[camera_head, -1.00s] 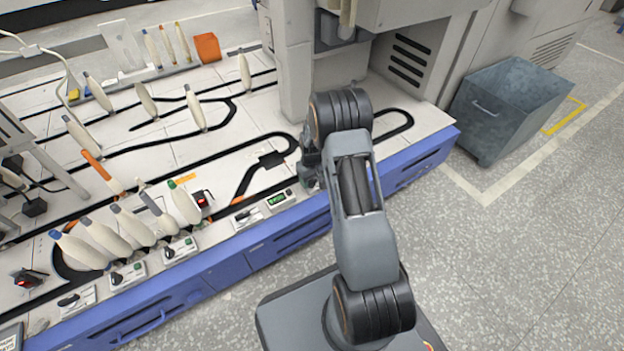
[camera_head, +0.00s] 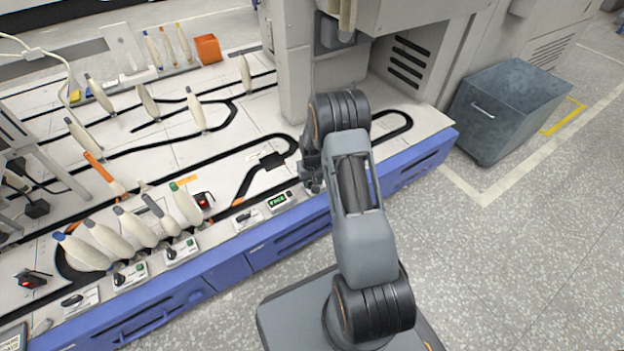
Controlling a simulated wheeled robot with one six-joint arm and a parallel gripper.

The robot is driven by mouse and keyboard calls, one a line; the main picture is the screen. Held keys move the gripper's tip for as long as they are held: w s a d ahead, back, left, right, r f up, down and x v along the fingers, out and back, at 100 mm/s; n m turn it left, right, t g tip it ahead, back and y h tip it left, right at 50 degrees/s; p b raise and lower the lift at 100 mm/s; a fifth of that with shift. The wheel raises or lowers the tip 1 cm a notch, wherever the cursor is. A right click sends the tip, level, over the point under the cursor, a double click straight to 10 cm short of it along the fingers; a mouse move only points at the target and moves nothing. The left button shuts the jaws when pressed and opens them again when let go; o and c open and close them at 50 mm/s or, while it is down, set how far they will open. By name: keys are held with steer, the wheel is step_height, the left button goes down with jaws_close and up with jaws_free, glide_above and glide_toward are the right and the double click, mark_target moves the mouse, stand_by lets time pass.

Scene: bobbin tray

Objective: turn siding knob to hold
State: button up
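Several small white plates with black knobs line the front edge of the bench: one at far left (camera_head: 72,299), then one (camera_head: 119,279), one (camera_head: 170,253) and one nearest my arm (camera_head: 243,217). Their labels are too small to read, so I cannot tell which is the siding knob. A small green-lit display (camera_head: 277,201) sits right of the last plate. My gripper (camera_head: 314,182) is low over the bench's front edge, right of the display and apart from the visible knobs. My arm hides most of it, so its fingers and anything under it are unclear.
Cream bobbins (camera_head: 110,240) stand in a leaning row on the black track behind the left knobs. Others are spread farther back. A grey machine housing (camera_head: 293,70) rises behind my gripper. A grey bin (camera_head: 508,108) stands on the floor at right.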

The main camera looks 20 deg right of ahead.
steer(key=m+p, duration=0.1)
steer(key=m, duration=0.2)
steer(key=shift+r+m, duration=0.1)
steer(key=shift+m, duration=0.3)
steer(key=m+p, duration=0.1)
steer(key=m, duration=0.2)
steer(key=shift+s+m, duration=0.1)
steer(key=shift+m, duration=0.2)
steer(key=m+p, duration=0.1)
steer(key=m, duration=0.2)
steer(key=shift+m, duration=0.3)
steer(key=shift+a+m, duration=0.1)
steer(key=shift+m, duration=1.7)
steer(key=o, duration=0.9)
steer(key=shift+p, duration=0.3)
step_height(320, 180, up, 14)
steer(key=p, duration=0.4)
steer(key=shift+p, duration=0.35)
